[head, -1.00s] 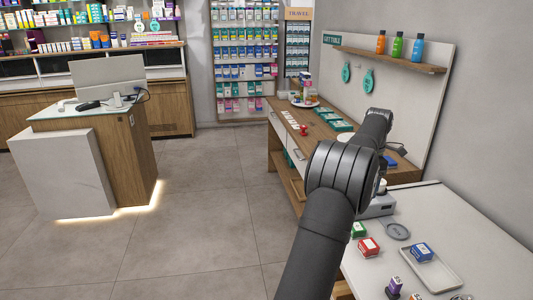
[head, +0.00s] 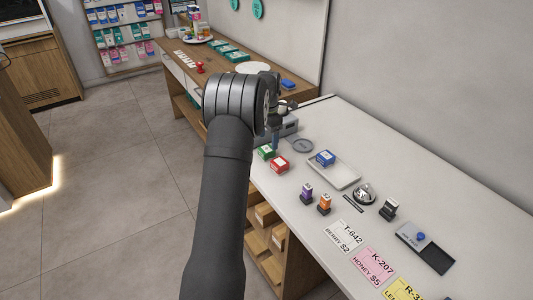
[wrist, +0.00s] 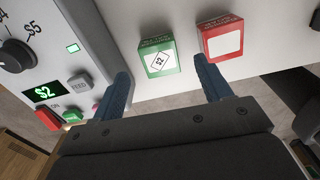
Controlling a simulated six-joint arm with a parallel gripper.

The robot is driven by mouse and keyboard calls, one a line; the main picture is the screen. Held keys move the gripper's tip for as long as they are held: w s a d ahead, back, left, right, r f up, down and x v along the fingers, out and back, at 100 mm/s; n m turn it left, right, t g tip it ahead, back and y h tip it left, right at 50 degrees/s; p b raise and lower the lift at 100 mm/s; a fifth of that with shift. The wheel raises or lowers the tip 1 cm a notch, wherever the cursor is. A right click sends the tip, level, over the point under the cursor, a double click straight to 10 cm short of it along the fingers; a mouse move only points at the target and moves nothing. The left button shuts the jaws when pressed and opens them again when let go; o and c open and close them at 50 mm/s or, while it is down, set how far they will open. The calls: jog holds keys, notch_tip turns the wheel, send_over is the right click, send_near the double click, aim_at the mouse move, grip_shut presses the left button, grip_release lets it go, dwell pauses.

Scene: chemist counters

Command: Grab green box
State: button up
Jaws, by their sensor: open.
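The green box (head: 266,153) stands on the white counter near its left edge, beside a red box (head: 279,165). In the wrist view the green box (wrist: 160,58) shows a white "S2" label and lies ahead of and between my fingertips, with the red box (wrist: 222,38) to its right. My gripper (wrist: 161,75) is open and empty, with one blue finger on each side of the green box's line. The right fingertip is close to the red box; I cannot tell whether they touch. In the head view my gripper (head: 275,142) is partly hidden by my arm.
A grey device (wrist: 60,65) with a dial and "$2" display stands left of the green box. Beyond the red box are a tray (head: 335,174) with a blue box (head: 325,157), stamps and a bell (head: 365,194). Printed cards lie on the nearer counter.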

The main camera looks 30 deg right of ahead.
aim_at(267, 149)
jog(key=shift+a+f, duration=0.15)
jog(key=shift+f, duration=1.4)
jog(key=shift+a+f, duration=0.15)
jog(key=shift+f, duration=1.35)
jog(key=shift+c, duration=0.4)
jog(key=c, duration=1)
